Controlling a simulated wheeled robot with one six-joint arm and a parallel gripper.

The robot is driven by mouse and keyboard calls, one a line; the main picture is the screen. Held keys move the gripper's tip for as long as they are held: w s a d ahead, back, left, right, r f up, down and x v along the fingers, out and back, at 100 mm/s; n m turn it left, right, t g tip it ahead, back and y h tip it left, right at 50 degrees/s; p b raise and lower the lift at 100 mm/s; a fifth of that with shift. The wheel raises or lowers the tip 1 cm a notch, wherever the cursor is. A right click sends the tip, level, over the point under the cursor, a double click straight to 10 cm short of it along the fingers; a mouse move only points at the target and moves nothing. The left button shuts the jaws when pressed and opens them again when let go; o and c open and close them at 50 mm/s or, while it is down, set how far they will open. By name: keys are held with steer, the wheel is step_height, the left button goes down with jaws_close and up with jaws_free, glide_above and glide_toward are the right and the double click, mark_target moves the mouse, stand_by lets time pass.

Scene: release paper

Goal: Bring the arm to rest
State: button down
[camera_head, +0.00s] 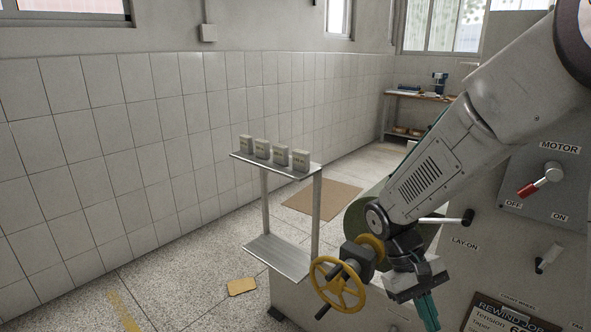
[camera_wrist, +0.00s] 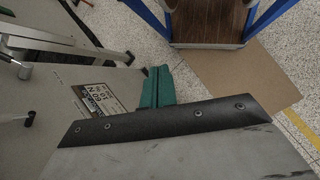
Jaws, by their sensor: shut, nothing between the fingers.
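My arm reaches in from the upper right of the head view and bends down. My gripper (camera_head: 429,312) has teal fingers that point downward in front of the machine. The fingers look closed together with nothing between them. In the wrist view the teal fingers (camera_wrist: 157,88) also sit together and empty, with the floor and the machine's side beyond. A yellow handwheel (camera_head: 337,285) is just left of my gripper in the head view. I cannot tell how far apart they are in depth.
The machine's panel has a MOTOR lever with a red grip (camera_head: 540,180) and a LAY-ON lever (camera_head: 468,217). A metal stand (camera_head: 275,258) carries several small boxes on its top shelf. A brown mat (camera_head: 322,199) lies on the floor. A bench (camera_head: 415,97) stands at the back.

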steer(key=s+d+r+m+t+y, duration=0.1)
steer(key=s+r+t+y, duration=0.3)
steer(key=s+r, duration=1)
steer(key=r+m+t, duration=0.1)
steer(key=t, duration=0.2)
steer(key=shift+d+r, duration=0.2)
steer(key=shift+r, duration=0.1)
